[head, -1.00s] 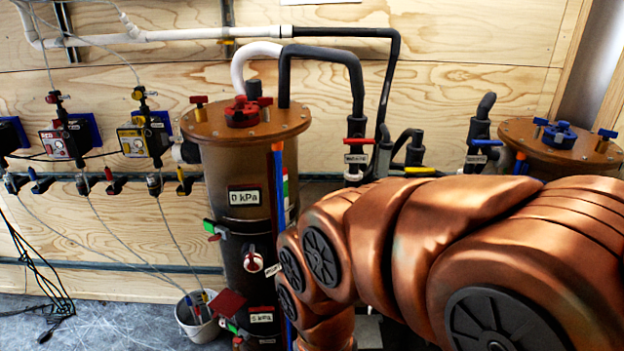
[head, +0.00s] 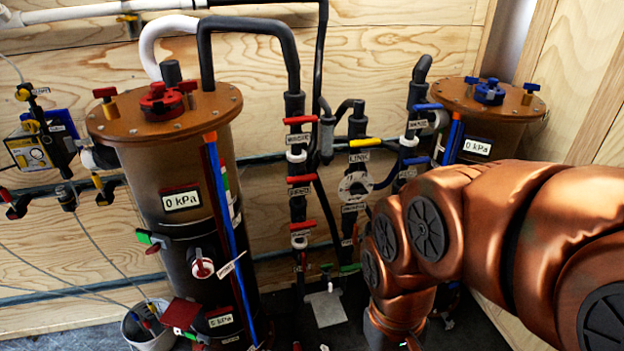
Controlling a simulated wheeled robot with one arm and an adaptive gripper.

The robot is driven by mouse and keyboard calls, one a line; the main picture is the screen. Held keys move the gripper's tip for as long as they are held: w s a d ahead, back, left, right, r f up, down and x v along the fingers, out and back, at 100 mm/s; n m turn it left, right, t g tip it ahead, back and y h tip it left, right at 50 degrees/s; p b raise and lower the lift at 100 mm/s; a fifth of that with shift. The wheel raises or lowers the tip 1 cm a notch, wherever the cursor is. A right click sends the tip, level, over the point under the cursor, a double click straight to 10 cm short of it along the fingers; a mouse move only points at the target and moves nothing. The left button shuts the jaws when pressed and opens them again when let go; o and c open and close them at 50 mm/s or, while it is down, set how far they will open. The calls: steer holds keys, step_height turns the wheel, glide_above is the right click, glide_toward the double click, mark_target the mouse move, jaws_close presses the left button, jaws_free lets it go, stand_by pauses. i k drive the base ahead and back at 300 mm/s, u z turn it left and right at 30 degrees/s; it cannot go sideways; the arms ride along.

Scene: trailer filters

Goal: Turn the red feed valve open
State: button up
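Three red valve handles sit one above another on the black pipe right of the left filter tank: an upper one (head: 300,120), a middle one (head: 302,179) and a lower one (head: 303,226). All three lie roughly level across the pipe. Each has a small white label beneath it; the print is too small for me to tell surely which says feed. My copper arm comes in from the right and bends down at the lower middle, right of these valves. My gripper is out of view below the frame's bottom edge.
The left tank (head: 172,222) shows 0 kPa. A yellow handle (head: 365,143) and blue handles (head: 428,107) sit on neighbouring pipes, close to my arm. The right tank (head: 480,118) stands behind my arm. A white bucket (head: 150,326) is at the lower left.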

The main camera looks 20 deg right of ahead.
mark_target(299, 177)
steer(key=z, duration=1.4)
steer(key=k, duration=1.05)
steer(key=u, duration=2.1)
steer(key=i, duration=0.5)
steer(key=z, duration=0.05)
